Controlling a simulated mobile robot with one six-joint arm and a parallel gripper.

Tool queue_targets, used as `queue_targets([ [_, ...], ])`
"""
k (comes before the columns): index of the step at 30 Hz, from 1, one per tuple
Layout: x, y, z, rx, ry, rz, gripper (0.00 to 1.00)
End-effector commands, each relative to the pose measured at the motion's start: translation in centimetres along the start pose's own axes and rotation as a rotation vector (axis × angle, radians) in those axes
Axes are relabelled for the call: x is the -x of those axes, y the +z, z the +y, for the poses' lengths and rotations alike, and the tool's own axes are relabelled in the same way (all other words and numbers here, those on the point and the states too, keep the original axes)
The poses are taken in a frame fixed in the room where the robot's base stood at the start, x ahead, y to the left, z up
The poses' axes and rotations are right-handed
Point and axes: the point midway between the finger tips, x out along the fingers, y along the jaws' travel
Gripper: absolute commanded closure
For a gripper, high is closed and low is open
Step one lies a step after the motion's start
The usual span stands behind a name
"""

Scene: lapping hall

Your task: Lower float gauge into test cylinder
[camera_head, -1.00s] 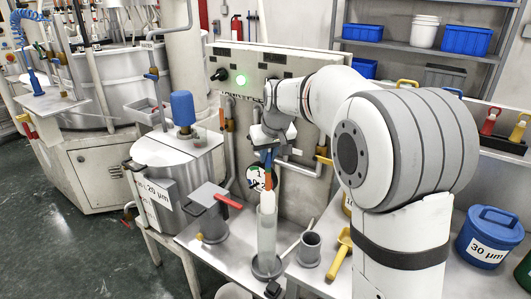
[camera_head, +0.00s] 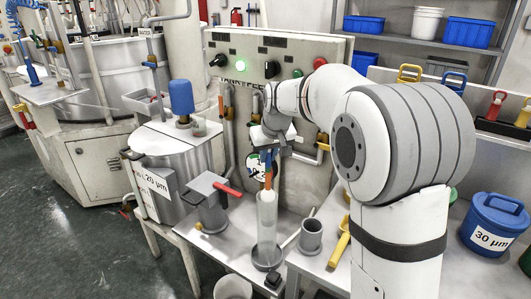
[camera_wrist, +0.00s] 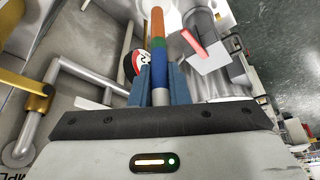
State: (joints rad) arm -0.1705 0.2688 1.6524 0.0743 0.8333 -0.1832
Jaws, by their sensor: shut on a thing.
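The float gauge (camera_head: 268,180) is a thin upright stem with orange, green and blue bands. My gripper (camera_head: 268,153) is shut on its upper part. In the wrist view, the blue fingers (camera_wrist: 158,84) of my gripper hold the stem at both sides, and the bands (camera_wrist: 157,40) run out beyond them. The test cylinder (camera_head: 267,228) is tall, clear and upright on a round grey foot. The gauge stands in line over its mouth, and the lower end overlaps the cylinder top. I cannot tell exactly how deep the tip is.
A round dial (camera_head: 258,168) is close behind the stem. A grey cup (camera_head: 311,236) and a yellow scoop (camera_head: 340,246) are right of the cylinder. A box with a red handle (camera_head: 227,190) is at left. A control panel (camera_head: 290,100) rises behind.

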Motion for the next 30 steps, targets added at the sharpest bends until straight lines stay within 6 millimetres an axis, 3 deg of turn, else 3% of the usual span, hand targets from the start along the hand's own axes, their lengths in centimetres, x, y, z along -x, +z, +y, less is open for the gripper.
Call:
queue_targets([
  [30,-4.9,2.0,0.0,0.000,0.000,0.001,1.00],
])
